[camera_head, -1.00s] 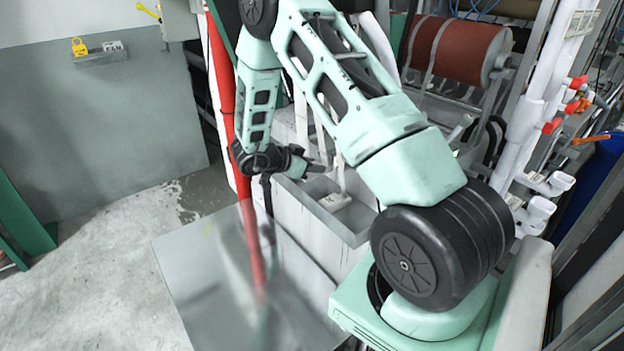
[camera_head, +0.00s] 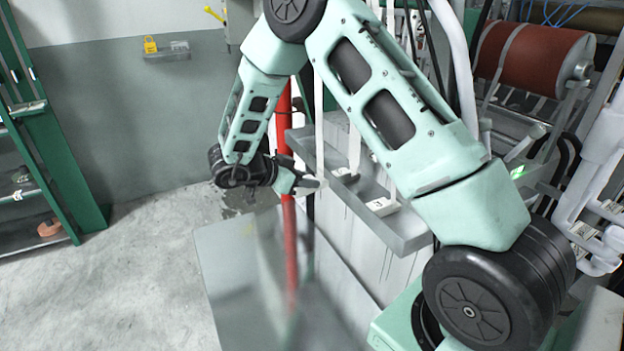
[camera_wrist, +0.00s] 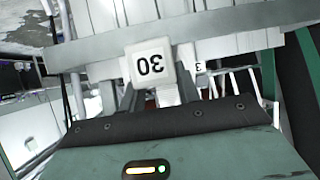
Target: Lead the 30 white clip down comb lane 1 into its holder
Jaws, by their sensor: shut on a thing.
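My gripper (camera_head: 300,181) is shut on a small white clip (camera_head: 311,183) beside the front edge of a grey trough. In the wrist view the white clip (camera_wrist: 151,65) fills the jaws, and its face reads "30", upside down. A white webbing strap (camera_head: 319,110) hangs down just behind the held clip in the head view. Another white tag (camera_wrist: 200,67), partly covered, shows just right of the clip in the wrist view. I cannot make out comb lane 1 or the clip's holder for certain.
The grey trough (camera_head: 405,239) holds other white clips (camera_head: 382,206) on straps. A red post (camera_head: 289,215) stands close by my gripper. A red-brown roller (camera_head: 535,58) and white pipes are at the right. Open floor (camera_head: 130,280) lies at the left.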

